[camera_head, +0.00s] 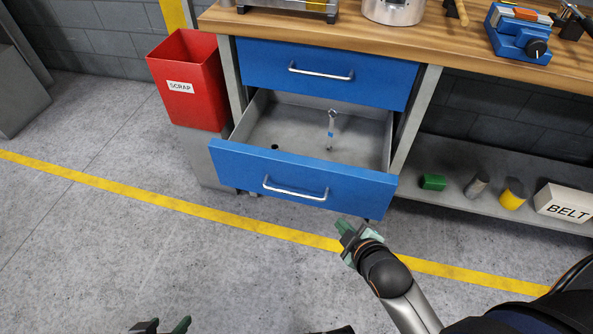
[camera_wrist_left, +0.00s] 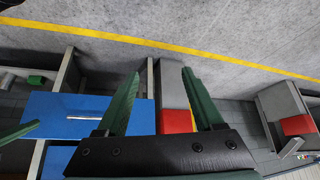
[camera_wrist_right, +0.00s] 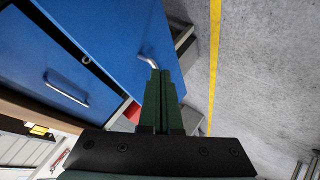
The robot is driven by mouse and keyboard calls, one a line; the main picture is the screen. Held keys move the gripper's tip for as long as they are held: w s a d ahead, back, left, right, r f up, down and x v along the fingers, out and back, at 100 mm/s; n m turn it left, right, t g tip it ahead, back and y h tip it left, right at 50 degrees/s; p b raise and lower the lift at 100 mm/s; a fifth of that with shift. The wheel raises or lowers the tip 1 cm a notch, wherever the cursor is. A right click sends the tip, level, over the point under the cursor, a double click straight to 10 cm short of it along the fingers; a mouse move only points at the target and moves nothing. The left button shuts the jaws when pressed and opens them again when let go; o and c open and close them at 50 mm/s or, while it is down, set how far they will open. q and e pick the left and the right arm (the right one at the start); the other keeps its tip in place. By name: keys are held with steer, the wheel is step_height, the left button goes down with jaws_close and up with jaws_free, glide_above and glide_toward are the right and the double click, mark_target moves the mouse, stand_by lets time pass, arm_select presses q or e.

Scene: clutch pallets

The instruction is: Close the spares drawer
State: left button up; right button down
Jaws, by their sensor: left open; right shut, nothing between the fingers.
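The open drawer is the lower one, with a blue front (camera_head: 300,182) and a silver bar handle (camera_head: 295,189). It is pulled well out, and no label shows on it. A wrench (camera_head: 331,128) and a small black piece (camera_head: 275,147) lie inside. My right gripper (camera_head: 345,228) is shut and empty, near the right end of the drawer front. In the right wrist view its fingertips (camera_wrist_right: 160,72) appear close to a bar handle (camera_wrist_right: 148,61); I cannot tell if they touch. My left gripper (camera_head: 167,324) is open and empty at the bottom edge, away from the drawer.
The upper blue drawer (camera_head: 325,73) is shut under the wooden bench top (camera_head: 420,40). A red SCRAP bin (camera_head: 188,85) stands left of the drawers. A low shelf (camera_head: 460,201) at right holds a BELT box (camera_head: 565,207) and small parts. The floor in front is clear.

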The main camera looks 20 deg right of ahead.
steer(key=w+a+n+t, duration=0.2)
steer(key=w+n+t, duration=0.1)
steer(key=n, duration=0.2)
arm_select(q)
steer(key=w+d+f+t+h, duration=0.2)
steer(key=d+f+t, duration=0.1)
steer(key=d, duration=0.1)
arm_select(e)
steer(key=n+t+y+b, duration=0.2)
steer(key=n+t+y, duration=0.2)
steer(key=n, duration=0.3)
glide_toward(289, 164)
steer(key=w+a, duration=0.3)
steer(key=a, duration=0.1)
steer(key=shift+w+d, duration=0.9)
steer(key=shift+d, duration=0.15)
arm_select(q)
steer(key=w+r+m+t, duration=0.1)
steer(key=w+r+t, duration=0.4)
steer(key=r, duration=0.6)
steer(key=shift+w+a+h, duration=0.35)
steer(key=shift+w+h, duration=0.05)
steer(key=shift+w, duration=0.25)
arm_select(e)
steer(key=shift+w+d, duration=0.35)
steer(key=shift+w, duration=0.1)
steer(key=shift+w, duration=0.1)
